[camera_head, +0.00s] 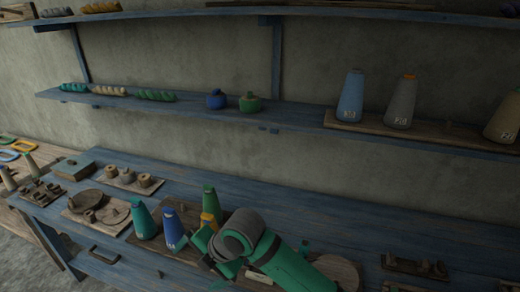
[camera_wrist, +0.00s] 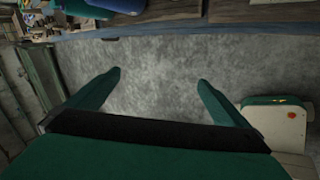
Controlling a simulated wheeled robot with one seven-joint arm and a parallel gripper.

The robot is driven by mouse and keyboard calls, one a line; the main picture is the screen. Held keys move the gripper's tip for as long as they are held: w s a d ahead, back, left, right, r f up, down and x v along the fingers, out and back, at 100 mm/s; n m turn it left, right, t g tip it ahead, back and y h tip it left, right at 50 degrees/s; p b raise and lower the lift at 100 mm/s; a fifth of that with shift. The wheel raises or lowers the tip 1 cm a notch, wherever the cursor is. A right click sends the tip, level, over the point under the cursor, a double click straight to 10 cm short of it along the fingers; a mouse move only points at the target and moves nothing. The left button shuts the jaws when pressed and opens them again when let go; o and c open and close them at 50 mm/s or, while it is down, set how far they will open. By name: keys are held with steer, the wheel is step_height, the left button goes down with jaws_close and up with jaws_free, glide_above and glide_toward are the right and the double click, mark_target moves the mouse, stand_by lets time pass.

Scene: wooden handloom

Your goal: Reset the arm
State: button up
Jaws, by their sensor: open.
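My gripper (camera_wrist: 160,82) shows in the wrist view with its two green fingers spread wide apart and nothing between them. Grey floor lies beyond the fingertips. In the head view my green and grey arm reaches in from the lower right, in front of the blue workbench (camera_head: 330,222). The gripper's fingers are mostly hidden behind the arm there.
Above the bench is a blue shelf (camera_head: 300,117) with yarn cones, such as a light blue cone (camera_head: 351,95), and two small pots. Wooden boards with small parts lie at the bench's left. A dark rack (camera_head: 413,267) lies at the right. The bench's middle right is clear.

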steer(key=w+a+r+m+t+y, duration=0.2)
steer(key=a+r+m+t+y, duration=0.55)
steer(key=a+m, duration=0.4)
steer(key=s+d+f+m+t+h, duration=0.7)
steer(key=s+d+f+m+h, duration=0.5)
steer(key=d+f+m, duration=0.5)
steer(key=s+d+f+g+h, duration=0.1)
steer(key=s+d, duration=0.4)
steer(key=s, duration=0.6)
steer(key=s+d+f+m+h, duration=0.1)
steer(key=s+d, duration=0.5)
steer(key=s, duration=0.6)
steer(key=shift+s+f+g, duration=0.2)
steer(key=shift+f+g, duration=0.15)
steer(key=shift+f, duration=0.25)
